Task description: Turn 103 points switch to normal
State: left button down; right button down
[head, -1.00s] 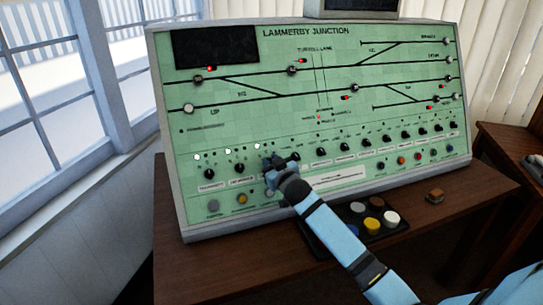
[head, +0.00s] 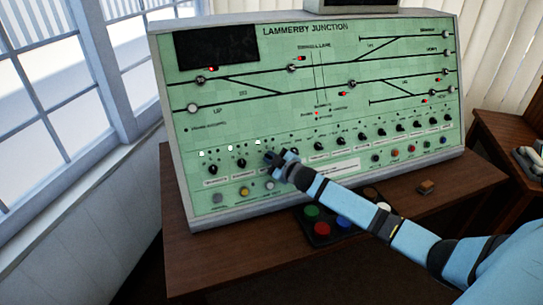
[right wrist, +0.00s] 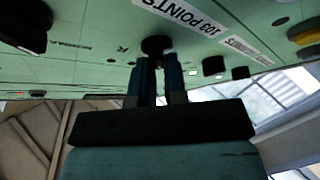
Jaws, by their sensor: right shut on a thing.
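My right gripper (head: 276,161) reaches the row of black rotary knobs on the green panel. In the right wrist view its fingers (right wrist: 159,72) are shut on a round black knob, the 103 points switch (right wrist: 156,44). The label reading "103 POINTS" (right wrist: 188,17) is beside that knob. In the head view my gripper and arm hide the knob. Its pointer direction cannot be told. My left gripper is not in view.
Other black knobs (head: 319,146) stand close on both sides. Coloured push buttons (head: 244,192) sit below them. The sloping panel (head: 245,125) stands on a brown desk (head: 200,246).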

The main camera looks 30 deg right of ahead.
jog(key=shift+r, duration=0.1)
jog(key=c, duration=1.2)
grip_release()
jog(key=shift+o, duration=0.2)
jog(key=s+d+r, duration=0.1)
jog(key=s, duration=1.2)
jog(key=shift+s+d+r, duration=0.15)
jog(key=shift+s+r, duration=0.1)
jog(key=s+a+f+m+g+p, duration=0.2)
jog(key=s+a+p, duration=0.1)
jog(key=s+a, duration=0.5)
jog(key=s+a+f+m+g+y+p, duration=0.1)
jog(key=s+a+f+m+p, duration=0.1)
jog(key=s+a, duration=0.6)
jog(key=s+a+f+m+g+p, duration=0.2)
jog(key=s+a+p, duration=0.3)
jog(key=s+a, duration=0.3)
jog(key=shift+a+f+g+y+p, duration=0.35)
jog(key=shift+a+f+y, duration=0.1)
jog(key=shift+f, duration=0.45)
